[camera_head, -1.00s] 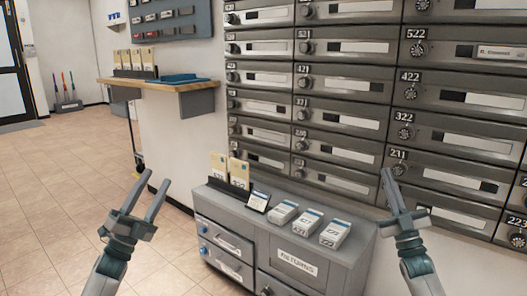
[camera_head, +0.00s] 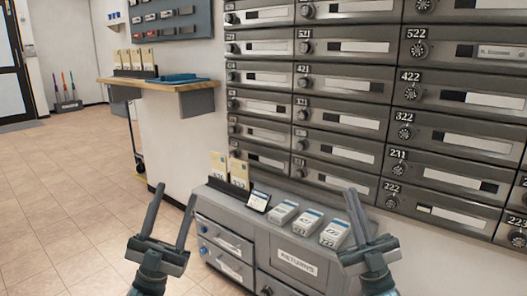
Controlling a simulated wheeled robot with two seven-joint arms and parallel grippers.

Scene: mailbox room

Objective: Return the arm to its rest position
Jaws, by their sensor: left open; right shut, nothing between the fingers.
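My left gripper (camera_head: 171,218) is at the lower left, in front of the grey cabinet's left end. Its two fingers point up and stand apart, with nothing between them. My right gripper (camera_head: 357,216) is at the lower right, in front of the cabinet's right end. Its fingers are together and hold nothing. It overlaps the cabinet's right side in the picture; I cannot tell how far apart they are.
The mailbox wall (camera_head: 345,118) rises behind. A wooden shelf (camera_head: 160,85) with a blue tray (camera_head: 178,78) is at upper left. Tiled floor (camera_head: 60,190) is clear at left.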

